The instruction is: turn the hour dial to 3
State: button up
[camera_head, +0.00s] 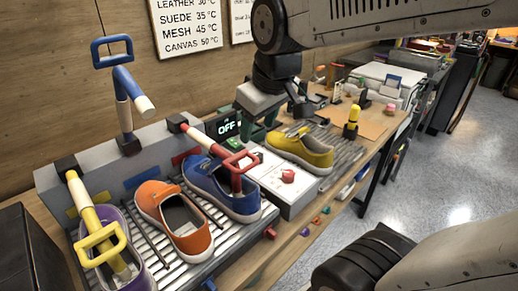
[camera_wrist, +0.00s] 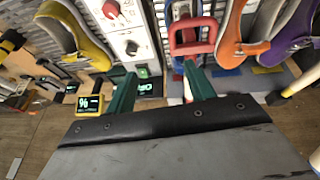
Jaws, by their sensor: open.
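A white control box (camera_head: 286,198) stands on the bench between the blue and yellow shoes, with a red dial (camera_head: 288,176) on top. The dial also shows at the upper edge of the wrist view (camera_wrist: 112,10), with a small dark knob (camera_wrist: 131,47) below it. I cannot read the dial's marks or tell which knob sets hours. A display (camera_head: 228,127) reads OFF. My gripper (camera_head: 258,124) is open and empty above the bench behind the box. In the wrist view its green fingers (camera_wrist: 158,70) are spread apart, clear of the dial.
A blue shoe (camera_head: 222,188) with a red-handled tool, an orange shoe (camera_head: 174,220) and a purple shoe (camera_head: 118,250) sit on the slatted rack to the left. A yellow shoe (camera_head: 300,150) lies right of the box. A blue-handled tool (camera_head: 125,85) stands upright behind.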

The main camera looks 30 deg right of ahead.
jog(key=w+d+f+n+g, duration=0.2)
jog(key=w+d+f+n, duration=0.2)
jog(key=w, duration=0.4)
jog(key=n+g, duration=0.2)
jog(key=n, duration=0.2)
send_over(258, 154)
notch_tip(258, 154, down, 7)
jog(key=shift+s+a+r, duration=0.1)
jog(key=shift+a, duration=0.05)
jog(key=shift+f+n, duration=0.3)
jog(key=shift+f, duration=0.05)
notch_tip(258, 154, down, 7)
jog(key=shift+f, duration=0.15)
jog(key=c, duration=1)
